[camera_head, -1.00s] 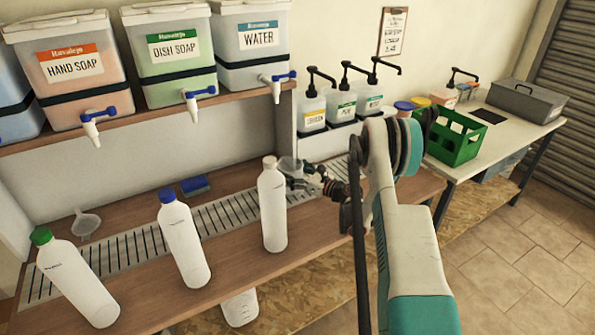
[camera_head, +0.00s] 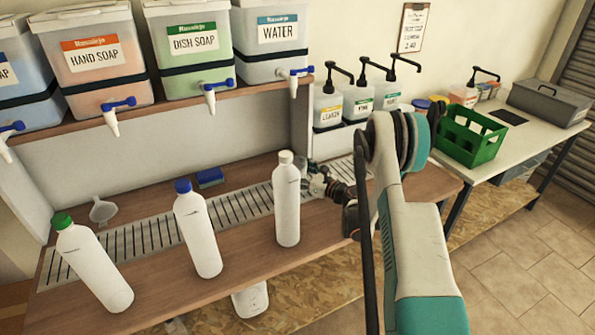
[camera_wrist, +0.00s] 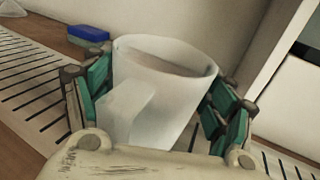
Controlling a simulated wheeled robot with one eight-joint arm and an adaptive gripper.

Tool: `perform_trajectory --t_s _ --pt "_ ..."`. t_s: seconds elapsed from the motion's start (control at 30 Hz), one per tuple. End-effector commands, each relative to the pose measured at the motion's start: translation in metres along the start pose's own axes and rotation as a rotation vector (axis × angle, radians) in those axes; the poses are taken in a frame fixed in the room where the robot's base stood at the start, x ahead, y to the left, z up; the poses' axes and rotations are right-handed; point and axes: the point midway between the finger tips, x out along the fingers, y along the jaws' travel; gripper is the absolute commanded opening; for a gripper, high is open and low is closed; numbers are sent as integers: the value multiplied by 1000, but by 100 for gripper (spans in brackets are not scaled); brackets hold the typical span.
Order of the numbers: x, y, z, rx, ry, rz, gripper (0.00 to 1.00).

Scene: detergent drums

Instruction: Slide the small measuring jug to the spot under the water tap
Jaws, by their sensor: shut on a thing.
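The small measuring jug (camera_wrist: 165,95) is white and translucent, with its handle towards my wrist camera. My gripper (camera_wrist: 160,85) is shut on it, with a teal-padded finger on each side. In the wrist view the jug stands over the slotted drip grate. In the head view my gripper (camera_head: 318,183) is behind and right of a white bottle with a pale cap (camera_head: 286,205), which mostly hides the jug. The water tap (camera_head: 294,80) hangs from the water tank (camera_head: 275,45) on the shelf, above and slightly left of my gripper.
Bottles with blue (camera_head: 198,235) and green (camera_head: 90,265) caps stand along the front of the bench. Pump bottles (camera_head: 328,107) and a green crate (camera_head: 470,137) are to the right.

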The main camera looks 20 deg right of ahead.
Motion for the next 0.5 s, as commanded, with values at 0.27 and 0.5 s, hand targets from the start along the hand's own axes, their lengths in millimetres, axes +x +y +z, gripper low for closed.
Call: perform_trajectory --t_s 0.27,0.5 --pt "0 0 0 0 0 0 24" --pt "0 0 0 0 0 0 100"
